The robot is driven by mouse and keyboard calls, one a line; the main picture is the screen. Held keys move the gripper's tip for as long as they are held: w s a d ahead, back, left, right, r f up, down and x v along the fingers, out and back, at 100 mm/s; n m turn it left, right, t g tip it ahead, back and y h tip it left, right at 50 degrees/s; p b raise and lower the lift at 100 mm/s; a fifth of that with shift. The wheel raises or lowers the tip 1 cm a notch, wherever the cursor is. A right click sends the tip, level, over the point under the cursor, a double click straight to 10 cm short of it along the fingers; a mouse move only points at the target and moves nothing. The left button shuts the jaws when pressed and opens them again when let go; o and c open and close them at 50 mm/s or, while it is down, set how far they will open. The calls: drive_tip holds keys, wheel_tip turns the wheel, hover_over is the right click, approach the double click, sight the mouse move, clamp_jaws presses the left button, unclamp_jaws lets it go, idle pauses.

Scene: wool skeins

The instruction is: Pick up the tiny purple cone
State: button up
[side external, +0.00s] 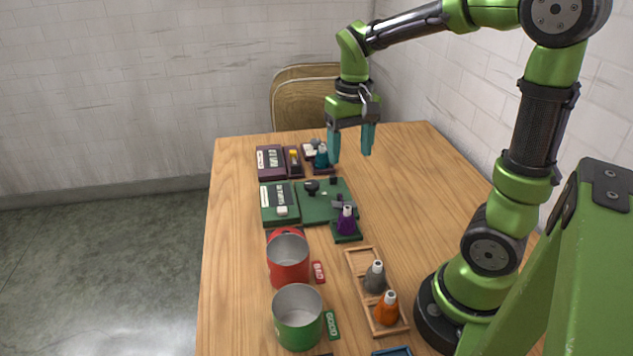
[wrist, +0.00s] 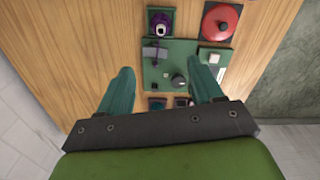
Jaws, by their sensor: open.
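The tiny purple cone (side external: 346,221) has a pale tip and stands on a small dark green base at the right front of the green board. In the wrist view the purple cone (wrist: 161,29) shows near the top, on its dark square base. My gripper (side external: 351,156) is open and empty, with two teal fingers pointing down above the far part of the table. It is farther back than the purple cone and well above it. In the wrist view the gripper's fingers (wrist: 160,78) are spread wide with nothing between them.
A green board (side external: 315,208) with small fixtures lies behind the purple cone. A teal cone (side external: 321,157) stands near my gripper. A red pot (side external: 288,260) and green pot (side external: 298,318) stand at the front left. A wooden rack (side external: 358,265) holds grey and orange cones. The table's right side is clear.

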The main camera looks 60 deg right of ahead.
approach(347, 207)
drive_tip(key=f, duration=0.5)
drive_tip(key=shift+w+d+f, duration=0.1)
drive_tip(key=shift+w+d, duration=0.05)
drive_tip(key=shift+d, duration=0.1)
drive_tip(key=shift+s+a+f, duration=0.15)
drive_tip(key=shift+f, duration=1.2)
drive_tip(key=shift+s+a+f, duration=0.1)
drive_tip(key=shift+a+f, duration=0.05)
drive_tip(key=shift+f, duration=1.15)
drive_tip(key=c, duration=1.1)
drive_tip(key=shift+r, duration=0.1)
wheel_tip(347, 207, up, 15)
drive_tip(key=shift+f, duration=0.1)
drive_tip(key=shift+w, duration=0.1)
